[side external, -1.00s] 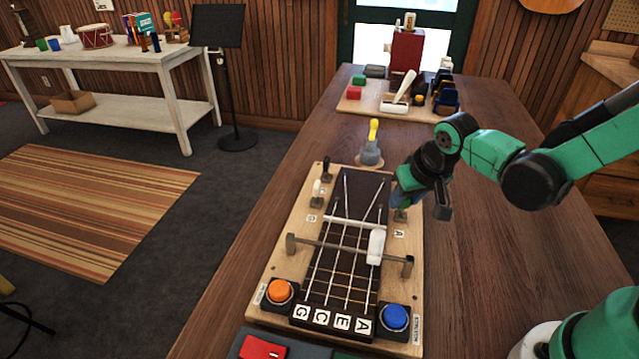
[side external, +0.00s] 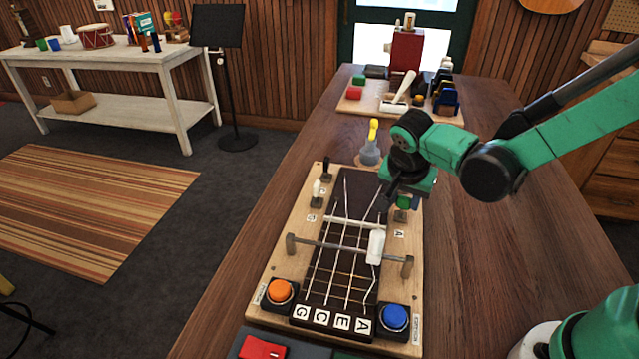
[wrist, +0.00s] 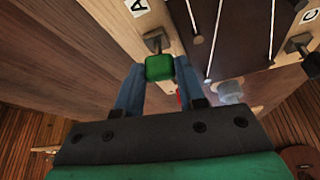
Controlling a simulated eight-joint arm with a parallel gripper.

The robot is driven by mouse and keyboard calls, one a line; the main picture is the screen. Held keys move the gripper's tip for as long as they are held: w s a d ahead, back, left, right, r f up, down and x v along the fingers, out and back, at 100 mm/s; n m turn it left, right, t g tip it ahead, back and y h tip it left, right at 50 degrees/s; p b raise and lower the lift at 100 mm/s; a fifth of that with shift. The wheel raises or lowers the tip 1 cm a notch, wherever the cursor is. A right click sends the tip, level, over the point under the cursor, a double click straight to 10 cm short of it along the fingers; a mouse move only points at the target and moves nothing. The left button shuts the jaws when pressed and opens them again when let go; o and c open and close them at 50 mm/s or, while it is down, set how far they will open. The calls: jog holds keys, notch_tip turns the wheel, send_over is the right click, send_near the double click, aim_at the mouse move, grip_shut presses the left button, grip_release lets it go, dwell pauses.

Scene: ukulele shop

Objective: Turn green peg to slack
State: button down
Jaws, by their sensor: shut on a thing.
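The green peg (wrist: 160,67) is a block-like knob on a dark shaft by the "A" label, at the board's edge. It also shows in the side external view (side external: 406,202), partly under my gripper (side external: 398,192). In the wrist view, the blue fingers of my gripper (wrist: 159,72) are on either side of the green peg, shut on it. The wooden string board (side external: 272,258) carries several pale strings on a dark neck (side external: 348,187). The string nearest the "A" end label (side external: 363,326) looks bowed outward below the crossbar.
An orange button (side external: 280,291) and a blue button (side external: 396,317) sit at the board's near corners. A black peg (side external: 326,168) and a white peg (side external: 317,190) stand on the left edge. A yellow-handled tool (side external: 372,140) stands behind the board. Table room at right is clear.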

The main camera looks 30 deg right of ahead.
jog(key=shift+m, duration=0.3)
jog(key=c, duration=0.5)
grip_release()
jog(key=v, duration=0.5)
jog(key=shift+a+r, duration=0.15)
jog(key=shift+r, duration=0.15)
